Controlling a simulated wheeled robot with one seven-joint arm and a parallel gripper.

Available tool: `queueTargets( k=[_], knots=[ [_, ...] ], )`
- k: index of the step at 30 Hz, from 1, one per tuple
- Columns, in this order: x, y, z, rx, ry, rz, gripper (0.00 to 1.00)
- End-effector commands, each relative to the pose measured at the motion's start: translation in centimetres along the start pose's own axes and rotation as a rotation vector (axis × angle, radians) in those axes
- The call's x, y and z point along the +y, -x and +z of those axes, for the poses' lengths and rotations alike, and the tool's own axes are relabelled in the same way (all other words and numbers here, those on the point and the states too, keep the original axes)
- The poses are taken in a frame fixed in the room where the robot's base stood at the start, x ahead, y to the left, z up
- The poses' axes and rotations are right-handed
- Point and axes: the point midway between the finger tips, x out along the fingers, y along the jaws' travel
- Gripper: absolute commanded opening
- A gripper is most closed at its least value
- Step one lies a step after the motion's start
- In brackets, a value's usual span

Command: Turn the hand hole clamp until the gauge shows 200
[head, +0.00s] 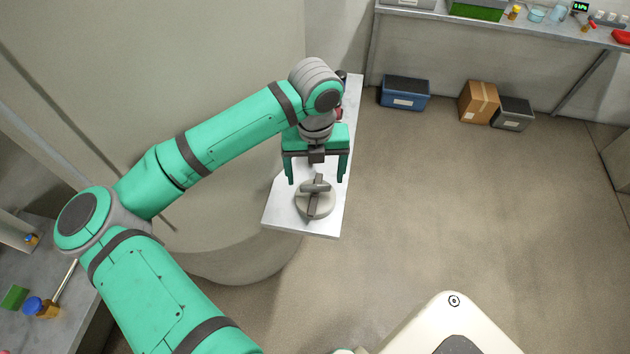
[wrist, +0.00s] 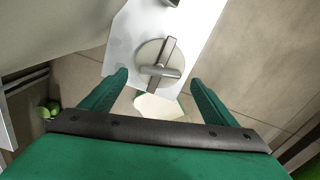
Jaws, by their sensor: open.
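The hand hole clamp (head: 315,205) is a round grey disc with crossed bars on a pale panel (head: 283,212). It also shows in the wrist view (wrist: 150,52), at the upper middle. My gripper (head: 316,181) is open and empty, with its fingers apart on either side of the clamp as seen from above. In the wrist view the fingertips (wrist: 159,77) appear nearer the camera than the clamp, with no visible contact. The gauge (head: 580,7) is a small dark display with green characters on the far bench. It seems to read 0 kPa.
A large pale rounded tank (head: 215,60) stands behind my arm at left. A blue bin (head: 404,93), a cardboard box (head: 478,101) and a grey bin (head: 513,114) sit on the floor by the far bench (head: 540,30). The floor right of the panel is clear.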

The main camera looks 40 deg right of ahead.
Motion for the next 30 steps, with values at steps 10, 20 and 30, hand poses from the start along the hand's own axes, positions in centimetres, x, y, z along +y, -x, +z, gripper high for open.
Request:
queueTargets(
  k=[10,20,30],
  knots=[
    [0.0,-3.7,0.0,0.000,0.000,-0.002,0.81],
    [0.0,-4.0,0.0,-0.001,0.000,-0.001,0.81],
    [0.0,-3.9,0.0,-0.001,-0.002,-0.001,0.40]
  ],
)
